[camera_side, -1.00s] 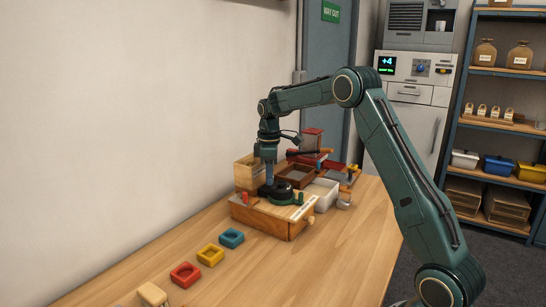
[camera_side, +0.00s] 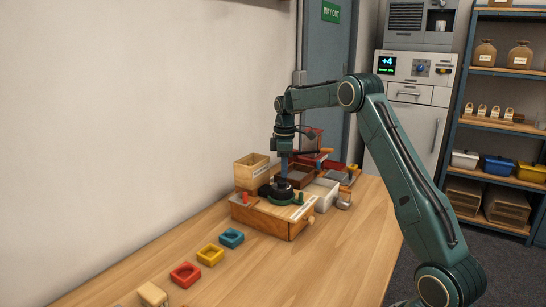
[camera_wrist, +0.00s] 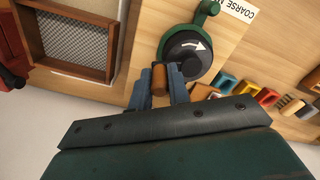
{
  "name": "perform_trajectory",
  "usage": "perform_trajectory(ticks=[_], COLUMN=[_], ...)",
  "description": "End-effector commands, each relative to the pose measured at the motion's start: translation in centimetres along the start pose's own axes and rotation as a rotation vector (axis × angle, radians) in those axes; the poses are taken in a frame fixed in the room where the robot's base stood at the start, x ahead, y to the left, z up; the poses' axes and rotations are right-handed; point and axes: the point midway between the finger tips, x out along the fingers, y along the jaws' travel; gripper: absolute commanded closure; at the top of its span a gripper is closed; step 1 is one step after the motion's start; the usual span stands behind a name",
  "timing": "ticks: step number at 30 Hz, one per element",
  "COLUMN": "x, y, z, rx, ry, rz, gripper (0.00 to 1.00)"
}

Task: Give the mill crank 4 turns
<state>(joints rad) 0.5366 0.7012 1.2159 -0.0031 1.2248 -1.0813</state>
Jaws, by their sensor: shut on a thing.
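The mill is a wooden box (camera_side: 262,220) on the table with a black round hub (camera_side: 265,190) on top. The hub also shows in the wrist view (camera_wrist: 190,57), with a white curved arrow on it. A green curved part (camera_wrist: 208,12) sits beside the hub. My gripper (camera_side: 283,181) is low over the mill top. In the wrist view its blue fingers (camera_wrist: 158,84) are shut on the brown crank knob (camera_wrist: 159,78), beside the hub's edge. The crank arm under the knob is mostly hidden.
A wooden bin (camera_side: 247,174) stands behind the mill, left of my gripper. Teal (camera_side: 231,238), yellow (camera_side: 210,255) and red (camera_side: 185,274) blocks line the table's left. The front right table is clear.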

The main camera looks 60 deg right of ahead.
Motion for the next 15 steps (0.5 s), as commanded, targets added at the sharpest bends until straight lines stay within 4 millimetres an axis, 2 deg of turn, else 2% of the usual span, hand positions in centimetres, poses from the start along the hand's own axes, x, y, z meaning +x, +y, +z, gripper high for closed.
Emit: perform_trajectory(ticks=[2,3,6,15], x=[-0.03,-0.03,-0.02,-0.06], y=[0.05,0.05,0.04,0.01], z=[-0.01,-0.02,-0.04,-0.07], rx=[0.001,0.001,0.001,0.001], ry=[0.0,0.0,0.0,0.0], rz=[0.001,0.002,0.001,0.001], gripper=[0.95,0.74,0.58,0.58])
